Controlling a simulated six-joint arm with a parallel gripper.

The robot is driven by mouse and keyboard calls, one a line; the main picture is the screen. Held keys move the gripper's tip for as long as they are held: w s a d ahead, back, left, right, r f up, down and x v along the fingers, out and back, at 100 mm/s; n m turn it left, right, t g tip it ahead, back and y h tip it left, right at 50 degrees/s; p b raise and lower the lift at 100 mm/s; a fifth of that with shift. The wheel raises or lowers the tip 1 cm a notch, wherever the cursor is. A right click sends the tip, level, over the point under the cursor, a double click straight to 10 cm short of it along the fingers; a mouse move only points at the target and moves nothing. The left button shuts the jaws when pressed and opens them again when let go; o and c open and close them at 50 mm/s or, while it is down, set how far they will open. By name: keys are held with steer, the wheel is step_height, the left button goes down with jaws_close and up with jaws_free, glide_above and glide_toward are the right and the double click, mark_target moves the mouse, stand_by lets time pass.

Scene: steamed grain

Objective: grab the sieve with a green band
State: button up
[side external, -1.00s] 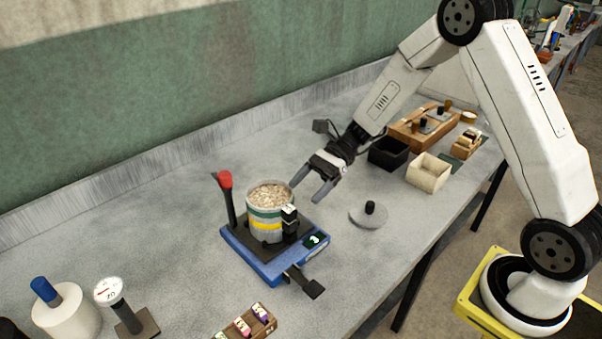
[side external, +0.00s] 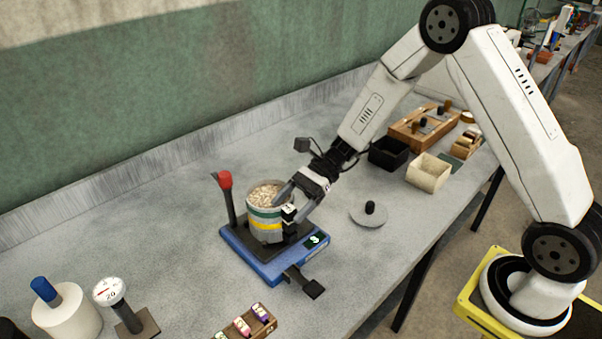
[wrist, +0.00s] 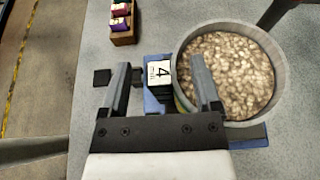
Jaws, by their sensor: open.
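The sieve with a green band (side external: 262,213) is the upper part of a round stack, full of pale grain flakes, above a yellow-banded sieve (side external: 266,226). The wrist view looks down on its grain (wrist: 228,72). A black handle block with a white label (wrist: 160,73) marked 4 sticks out from the stack's side; it also shows in the side view (side external: 289,212). My gripper (side external: 296,203) is open at the handle. In the wrist view my gripper (wrist: 160,62) has one finger on each side of the labelled block; the right finger overlaps the sieve rim. Contact cannot be told.
The stack stands on a blue base (side external: 262,262) with a red-topped post (side external: 226,181) behind left. A grey lid (side external: 369,217) with a black knob lies to the right. A small wooden rack (side external: 257,322) is in front. Black and cream bins stand back right.

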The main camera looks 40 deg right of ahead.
jaws_close()
stand_by(0.3)
steer(key=shift+r, duration=0.1)
stand_by(0.4)
steer(key=shift+r, duration=0.5)
steer(key=s+d+r, duration=0.3)
steer(key=s+r, duration=0.8)
steer(key=s, duration=0.2)
steer(key=shift+s+r, duration=0.35)
steer(key=shift+r, duration=0.05)
